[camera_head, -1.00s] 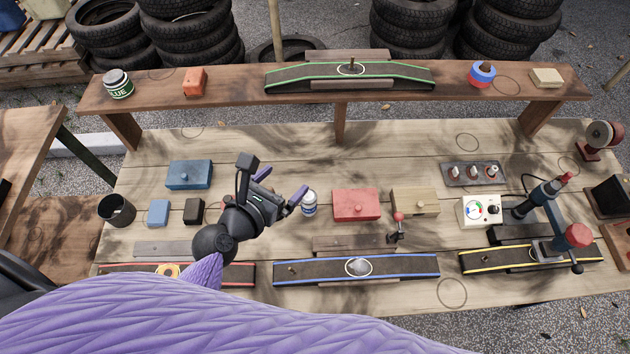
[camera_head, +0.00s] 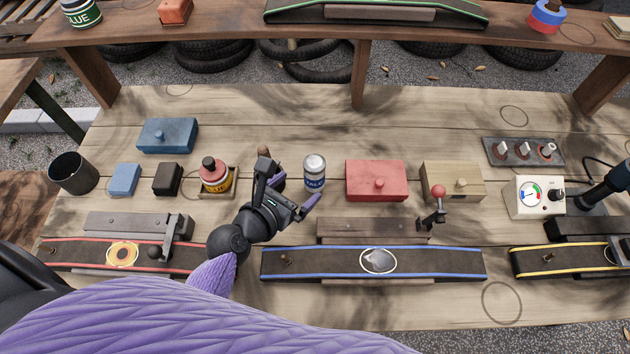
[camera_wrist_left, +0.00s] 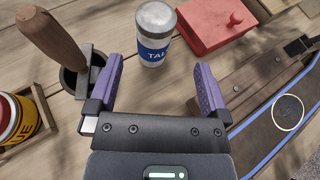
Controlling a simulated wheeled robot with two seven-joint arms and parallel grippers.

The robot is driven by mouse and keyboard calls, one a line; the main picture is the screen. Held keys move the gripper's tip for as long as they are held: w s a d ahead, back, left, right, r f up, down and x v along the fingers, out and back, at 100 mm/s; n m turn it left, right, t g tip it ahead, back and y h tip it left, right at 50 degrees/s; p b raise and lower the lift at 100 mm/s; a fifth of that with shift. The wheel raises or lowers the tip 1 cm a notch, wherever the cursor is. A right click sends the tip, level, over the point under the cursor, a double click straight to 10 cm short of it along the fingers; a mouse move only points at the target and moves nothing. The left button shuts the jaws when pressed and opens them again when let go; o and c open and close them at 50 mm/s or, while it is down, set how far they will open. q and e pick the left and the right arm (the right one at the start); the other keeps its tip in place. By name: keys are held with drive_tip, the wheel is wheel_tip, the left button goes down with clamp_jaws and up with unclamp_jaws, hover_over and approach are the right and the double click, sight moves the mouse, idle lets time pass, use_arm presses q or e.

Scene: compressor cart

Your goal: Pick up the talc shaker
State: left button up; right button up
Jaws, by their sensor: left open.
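My left gripper (camera_head: 296,190) is open, just left of and in front of the shaker. In the left wrist view the shaker (camera_wrist_left: 154,36) stands beyond the gap between the purple fingers (camera_wrist_left: 158,88), with nothing between them. My right gripper is not in view.
A red lidded box (camera_head: 376,181) stands right of the shaker. A red-and-yellow bottle (camera_head: 215,176) stands left of my gripper, near a wooden-handled tool in a dark holder (camera_wrist_left: 73,78). A blue-edged strip (camera_head: 330,263) lies in front. Bench behind the shaker is clear.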

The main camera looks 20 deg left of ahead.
sight(308, 175)
use_arm(q)
drive_tip(key=b+x, duration=0.1)
drive_tip(key=x, duration=0.1)
drive_tip(key=b+x, duration=0.1)
drive_tip(key=x, duration=0.2)
drive_tip(key=b+x, duration=0.1)
drive_tip(key=x, duration=0.1)
drive_tip(key=shift+w+a+f, duration=0.25)
drive_tip(key=shift+w+f, duration=0.05)
drive_tip(key=shift+w, duration=0.05)
drive_tip(key=shift+w+d, duration=0.1)
drive_tip(key=shift+w, duration=0.15)
drive_tip(key=shift+r, duration=0.1)
